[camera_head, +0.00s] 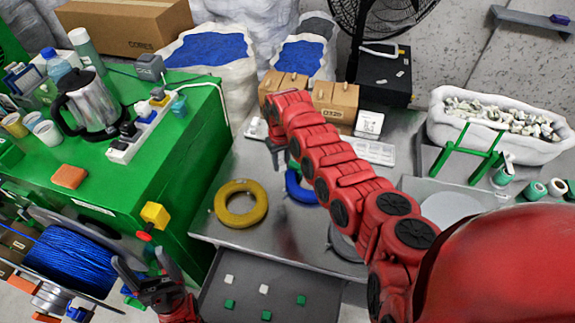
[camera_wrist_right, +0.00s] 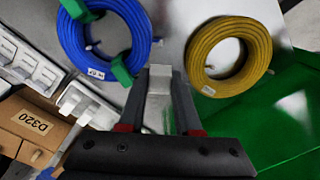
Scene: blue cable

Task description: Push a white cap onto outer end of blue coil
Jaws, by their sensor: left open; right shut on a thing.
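My right gripper (camera_wrist_right: 160,88) is shut on a small white cap (camera_wrist_right: 160,78), which shows between its fingertips in the right wrist view. The blue coil (camera_wrist_right: 139,27) lies beyond and to the left of the fingertips, with green clips on it and a white label. Which part is its outer end I cannot tell for sure. In the head view the blue coil (camera_head: 293,187) is largely hidden by my right arm, and the right gripper (camera_head: 277,158) hangs just left of it. My left gripper (camera_head: 141,257) is open and empty at the lower left.
A yellow coil (camera_head: 220,207) lies left of the blue one on the metal table (camera_head: 275,243). A dark tray (camera_head: 240,310) in front holds white and green caps. A green cabinet (camera_head: 190,150) stands left. Cardboard boxes (camera_head: 335,98) and white holders (camera_head: 374,152) are behind.

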